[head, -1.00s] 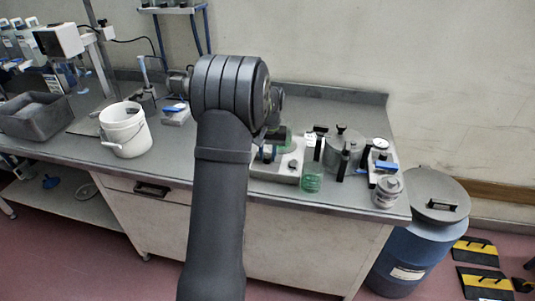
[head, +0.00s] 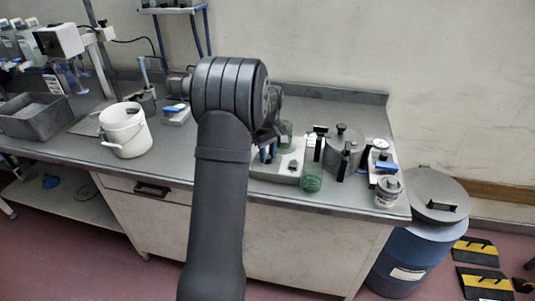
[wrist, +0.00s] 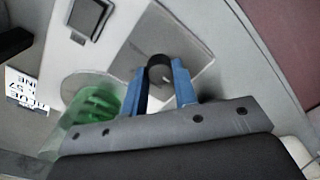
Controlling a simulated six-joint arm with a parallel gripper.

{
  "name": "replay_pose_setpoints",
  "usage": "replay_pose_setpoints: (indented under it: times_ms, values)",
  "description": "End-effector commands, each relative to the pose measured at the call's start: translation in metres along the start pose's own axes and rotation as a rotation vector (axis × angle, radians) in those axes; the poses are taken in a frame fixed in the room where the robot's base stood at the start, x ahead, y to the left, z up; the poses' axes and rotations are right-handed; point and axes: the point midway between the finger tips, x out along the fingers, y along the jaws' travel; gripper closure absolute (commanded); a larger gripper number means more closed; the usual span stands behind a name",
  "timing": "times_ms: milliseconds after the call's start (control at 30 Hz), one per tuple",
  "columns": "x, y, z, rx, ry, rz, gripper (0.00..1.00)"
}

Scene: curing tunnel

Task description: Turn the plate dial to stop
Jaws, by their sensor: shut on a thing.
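The plate dial (wrist: 159,68) is a small round black knob on a grey square plate, set in a pale instrument top. In the wrist view my gripper (wrist: 160,74) has one blue finger on each side of the knob and is shut on it. A small pale mark shows below the knob, too blurred to read. In the head view my gripper (head: 267,153) is down at the left part of the pale instrument (head: 287,177). My arm hides much of that spot, and the dial cannot be made out there.
A green glass beaker (head: 312,179) stands at the instrument's front right, and another (head: 286,130) stands behind. A lidded grey pot (head: 344,153) and a small jar (head: 387,192) are further right. A white bucket (head: 125,131) is left of my arm.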

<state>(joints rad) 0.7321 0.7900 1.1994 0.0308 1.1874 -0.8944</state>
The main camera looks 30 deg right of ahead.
Motion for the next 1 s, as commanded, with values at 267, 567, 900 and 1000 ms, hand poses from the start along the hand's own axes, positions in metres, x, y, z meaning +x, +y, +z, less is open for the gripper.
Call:
replay_pose_setpoints:
  times_ms: [267, 567, 900, 1000]
  values:
    - [-0.0002, 0.0003, -0.0005, -0.056, -0.001, 0.001, 0.97]
    - [-0.0002, 0.0001, -0.0006, -0.061, -0.002, 0.001, 0.96]
    - [-0.0001, 0.0000, -0.0004, -0.060, -0.002, 0.000, 0.52]
    - [-0.0001, -0.0001, -0.0003, -0.060, -0.002, 0.000, 0.52]
